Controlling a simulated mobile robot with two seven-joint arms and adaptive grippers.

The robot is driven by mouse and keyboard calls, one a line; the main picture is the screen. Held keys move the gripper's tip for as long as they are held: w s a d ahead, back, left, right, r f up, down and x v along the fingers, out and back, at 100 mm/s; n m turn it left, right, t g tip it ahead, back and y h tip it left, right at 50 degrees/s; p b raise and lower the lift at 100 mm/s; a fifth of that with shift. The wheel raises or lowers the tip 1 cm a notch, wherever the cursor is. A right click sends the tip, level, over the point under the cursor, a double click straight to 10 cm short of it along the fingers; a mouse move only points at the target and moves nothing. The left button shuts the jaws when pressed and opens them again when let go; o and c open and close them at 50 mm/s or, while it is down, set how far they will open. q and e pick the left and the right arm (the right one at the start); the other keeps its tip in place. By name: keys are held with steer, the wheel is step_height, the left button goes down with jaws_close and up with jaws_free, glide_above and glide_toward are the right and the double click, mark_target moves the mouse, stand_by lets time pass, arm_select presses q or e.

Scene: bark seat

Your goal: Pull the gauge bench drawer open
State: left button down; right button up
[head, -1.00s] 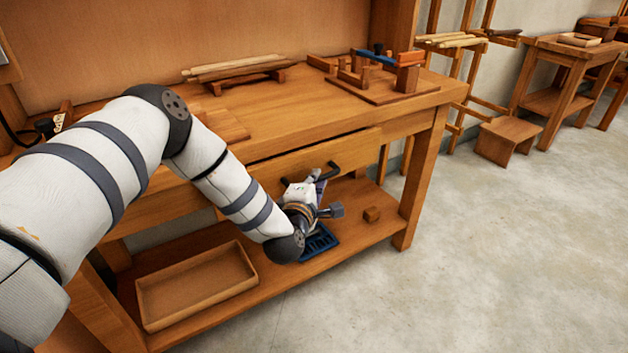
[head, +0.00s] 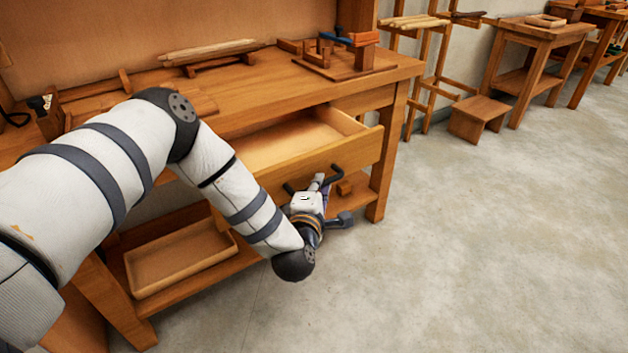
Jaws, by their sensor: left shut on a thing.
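The gauge bench (head: 270,98) is a wooden workbench with a lower shelf. Its drawer (head: 362,150) stands well out from the bench front, and its bare inside shows from above. A dark bar handle (head: 334,172) is on the drawer front. My left gripper (head: 318,184) is at the handle, shut on it; the wrist and gripper body partly hide the fingers and the handle's middle. My right gripper is not in view.
A shallow wooden tray (head: 180,258) and a small wood block (head: 345,188) are on the lower shelf. Wooden fixtures (head: 345,55) stand on the bench top. A low stool (head: 478,115) is to the right. The floor in front is clear.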

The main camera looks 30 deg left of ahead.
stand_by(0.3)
arm_select(q)
steer(key=c, duration=1.7)
jaws_free()
steer(key=shift+o, duration=0.2)
steer(key=shift+d, duration=0.1)
steer(key=v, duration=1.2)
